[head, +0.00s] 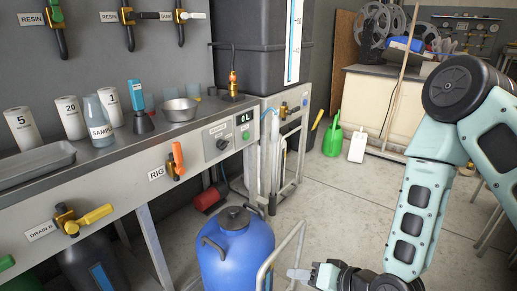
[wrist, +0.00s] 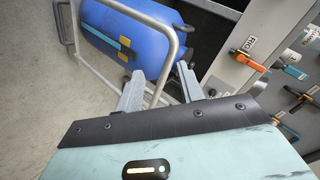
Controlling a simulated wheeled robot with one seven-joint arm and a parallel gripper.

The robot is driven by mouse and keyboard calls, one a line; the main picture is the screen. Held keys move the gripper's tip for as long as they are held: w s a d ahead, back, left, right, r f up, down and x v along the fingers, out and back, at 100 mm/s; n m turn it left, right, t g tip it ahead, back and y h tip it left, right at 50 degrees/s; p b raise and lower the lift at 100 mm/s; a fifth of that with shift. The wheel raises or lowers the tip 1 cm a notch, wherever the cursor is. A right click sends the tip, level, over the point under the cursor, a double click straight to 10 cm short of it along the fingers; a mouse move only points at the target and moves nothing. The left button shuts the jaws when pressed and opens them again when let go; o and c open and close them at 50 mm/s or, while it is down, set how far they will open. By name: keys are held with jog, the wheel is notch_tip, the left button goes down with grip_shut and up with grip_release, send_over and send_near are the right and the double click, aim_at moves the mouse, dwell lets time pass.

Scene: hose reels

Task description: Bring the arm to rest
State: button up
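My arm (head: 415,205) reaches down from the right side of the head view, bent at a large dark joint. My gripper (head: 299,273) is low in the head view, at the right of a blue tank (head: 238,250) and close to a pale tube frame (head: 275,262). In the wrist view the two fingers of my gripper (wrist: 160,82) stand apart, with nothing seen held. The blue tank (wrist: 125,35) and a rail of the tube frame (wrist: 168,55) show beyond and between the fingers; I cannot tell whether the rail touches them.
A bench (head: 130,145) with labelled valves, cups and a tray runs along the left. The orange-handled RIG valve (head: 177,160) is on its front; it also shows in the wrist view (wrist: 252,64). A green watering can (head: 333,138) stands farther back. Floor (head: 335,205) is clear mid-picture.

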jog(key=s+d+r+n+g+h, duration=0.3)
jog(key=s+r+n+g+h, duration=0.5)
jog(key=s+r, duration=1.05)
notch_tip(320, 180, up, 29)
jog(key=w+n+p, duration=0.1)
jog(key=p, duration=2.7)
jog(key=shift+w+d+r+t, duration=0.15)
jog(key=shift+r+t, duration=0.05)
jog(key=shift+t, duration=0.2)
